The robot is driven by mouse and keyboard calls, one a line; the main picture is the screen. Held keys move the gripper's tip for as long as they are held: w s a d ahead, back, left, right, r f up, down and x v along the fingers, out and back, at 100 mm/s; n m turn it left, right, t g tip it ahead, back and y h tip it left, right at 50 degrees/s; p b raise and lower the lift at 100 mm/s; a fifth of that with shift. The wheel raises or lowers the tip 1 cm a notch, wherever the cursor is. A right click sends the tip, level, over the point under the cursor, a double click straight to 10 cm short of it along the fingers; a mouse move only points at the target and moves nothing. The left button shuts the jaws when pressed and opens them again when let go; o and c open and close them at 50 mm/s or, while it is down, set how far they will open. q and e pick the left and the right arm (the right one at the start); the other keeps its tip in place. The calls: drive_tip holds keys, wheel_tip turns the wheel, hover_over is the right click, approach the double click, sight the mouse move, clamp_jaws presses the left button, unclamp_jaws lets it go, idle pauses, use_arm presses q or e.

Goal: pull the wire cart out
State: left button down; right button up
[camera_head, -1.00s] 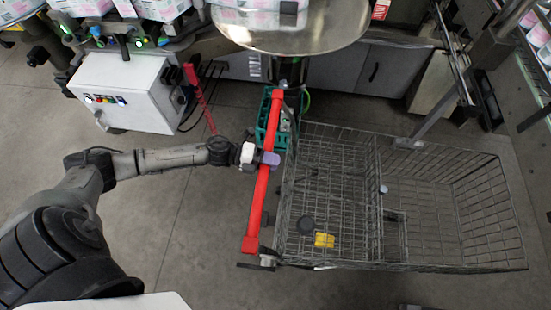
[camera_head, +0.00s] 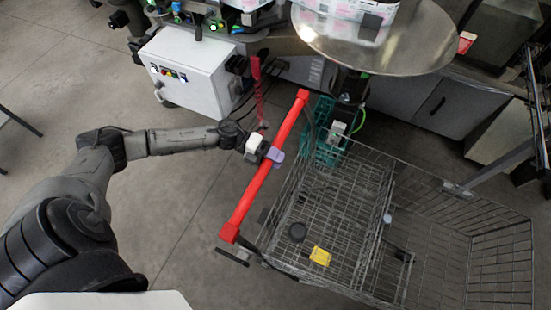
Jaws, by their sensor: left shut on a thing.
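The wire cart (camera_head: 335,205) stands on the concrete floor at the right, a grey mesh basket with a red handle bar (camera_head: 250,193) on its left end. The bar runs tilted from upper right to lower left. My left gripper (camera_head: 268,152) is shut on the red handle, a little above its middle. My left arm reaches in from the left edge. The cart's lower right is cut off by the picture edge. My right gripper is out of view.
A round metal table (camera_head: 385,50) and grey cabinets (camera_head: 455,108) stand behind the cart. A teal crate (camera_head: 326,140) is close to the handle's upper end. A white control box (camera_head: 190,80) stands at upper left. The floor at left and below the handle is clear.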

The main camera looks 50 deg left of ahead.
use_arm(q)
drive_tip(key=c, duration=0.8)
unclamp_jaws()
drive_tip(key=shift+a, duration=0.1)
drive_tip(key=shift+s+a, duration=0.1)
drive_tip(key=shift+a, duration=0.15)
drive_tip(key=b+v, duration=0.1)
drive_tip(key=v, duration=1.2)
drive_tip(key=shift+r, duration=0.1)
